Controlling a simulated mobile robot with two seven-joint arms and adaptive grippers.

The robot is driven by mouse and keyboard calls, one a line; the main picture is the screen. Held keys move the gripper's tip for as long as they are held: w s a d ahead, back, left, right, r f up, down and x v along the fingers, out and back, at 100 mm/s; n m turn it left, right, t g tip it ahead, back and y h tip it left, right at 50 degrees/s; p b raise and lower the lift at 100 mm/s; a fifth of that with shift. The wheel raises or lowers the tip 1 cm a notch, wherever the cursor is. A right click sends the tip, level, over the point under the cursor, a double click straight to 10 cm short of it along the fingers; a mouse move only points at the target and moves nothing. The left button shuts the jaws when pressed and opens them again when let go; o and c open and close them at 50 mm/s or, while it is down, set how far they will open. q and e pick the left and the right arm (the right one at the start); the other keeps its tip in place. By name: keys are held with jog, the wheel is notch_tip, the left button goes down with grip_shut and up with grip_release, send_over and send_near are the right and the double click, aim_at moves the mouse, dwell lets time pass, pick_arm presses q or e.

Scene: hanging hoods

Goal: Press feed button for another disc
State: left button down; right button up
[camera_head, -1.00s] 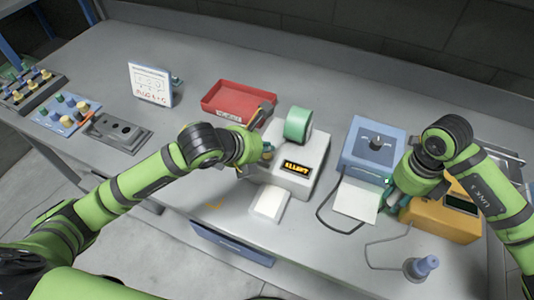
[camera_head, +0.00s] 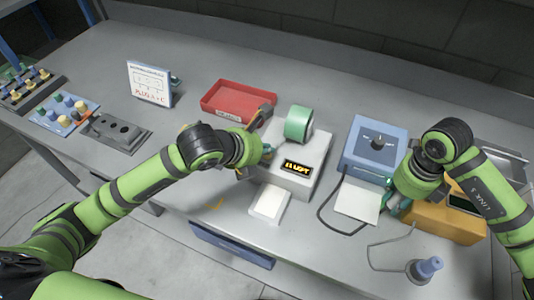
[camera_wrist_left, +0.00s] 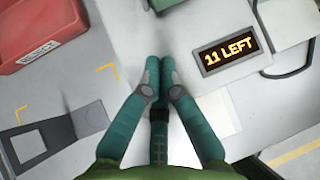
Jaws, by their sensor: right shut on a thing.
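The white dispenser (camera_head: 312,170) stands mid-bench with a green roll on top. Its display (camera_head: 299,167) reads "11 LEFT" in the left wrist view (camera_wrist_left: 228,52). My left gripper (camera_head: 262,150) is at the dispenser's left side. In the left wrist view its fingers (camera_wrist_left: 160,66) are together and empty, with their tips over the pale surface left of the display. I cannot make out the feed button; the fingers may hide it. My right gripper (camera_head: 393,203) is shut beside the white plate at the blue box; what it holds is hidden.
A red bin (camera_head: 236,99) lies behind the left gripper. A white pad (camera_head: 269,203) is in front of the dispenser. Cables cross the bench there.

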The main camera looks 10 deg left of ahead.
aim_at(265, 157)
pick_arm(q)
jog(key=shift+f+b, duration=0.3)
jog(key=shift+b, duration=0.05)
pick_arm(e)
jog(key=shift+f, duration=0.4)
pick_arm(q)
jog(key=shift+r+p, duration=0.4)
jog(key=shift+r, duration=0.4)
pick_arm(e)
jog(key=shift+r, duration=0.4)
